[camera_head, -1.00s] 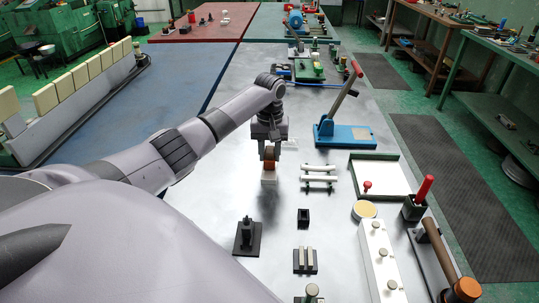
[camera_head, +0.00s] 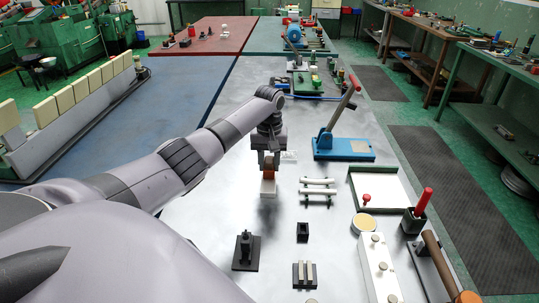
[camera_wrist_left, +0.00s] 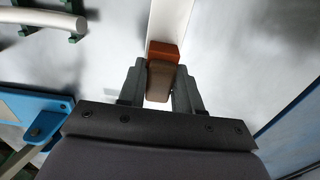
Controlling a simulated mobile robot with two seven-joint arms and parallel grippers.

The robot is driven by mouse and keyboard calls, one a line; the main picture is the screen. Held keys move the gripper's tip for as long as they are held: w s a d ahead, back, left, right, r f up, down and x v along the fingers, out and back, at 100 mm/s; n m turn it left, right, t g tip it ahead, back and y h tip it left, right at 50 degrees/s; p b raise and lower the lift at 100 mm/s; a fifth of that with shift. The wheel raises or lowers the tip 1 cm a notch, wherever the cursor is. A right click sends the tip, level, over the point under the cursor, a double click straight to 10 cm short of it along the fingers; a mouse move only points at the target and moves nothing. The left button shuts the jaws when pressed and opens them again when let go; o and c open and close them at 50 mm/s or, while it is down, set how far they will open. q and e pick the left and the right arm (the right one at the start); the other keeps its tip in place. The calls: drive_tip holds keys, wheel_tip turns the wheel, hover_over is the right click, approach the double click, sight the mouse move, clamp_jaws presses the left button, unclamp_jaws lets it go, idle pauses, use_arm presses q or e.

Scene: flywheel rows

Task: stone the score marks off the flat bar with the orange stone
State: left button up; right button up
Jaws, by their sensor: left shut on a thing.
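My left gripper (camera_head: 268,162) is shut on the orange stone (camera_head: 268,160), held over the middle of the metal table. In the left wrist view the stone (camera_wrist_left: 163,50) sits between the two fingers, orange at its far end and brown at the near end. A pale flat bar (camera_wrist_left: 172,15) runs away from the stone there, and it shows in the head view as a short white piece (camera_head: 268,188) just below the stone. The stone overlaps the bar's end in view; I cannot tell whether they touch. No score marks can be made out. My right gripper is not in view.
A rack with white rods (camera_head: 318,191) stands close to the right. Black fixtures (camera_head: 246,251) stand nearer. Bare table lies left of the bar.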

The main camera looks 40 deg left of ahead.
use_arm(q)
drive_tip(key=shift+s+d+f, duration=0.2)
drive_tip(key=shift+s+d, duration=0.1)
drive_tip(key=shift+s, duration=0.15)
drive_tip(key=shift+s+d+b, duration=0.3)
drive_tip(key=shift+s+d, duration=1.1)
drive_tip(key=shift+s, duration=0.2)
drive_tip(key=shift+r, duration=0.1)
wheel_tip(320, 180, up, 6)
drive_tip(key=shift+w+r, duration=0.1)
drive_tip(key=shift+r, duration=0.05)
wheel_tip(320, 180, up, 3)
drive_tip(key=shift+f, duration=0.1)
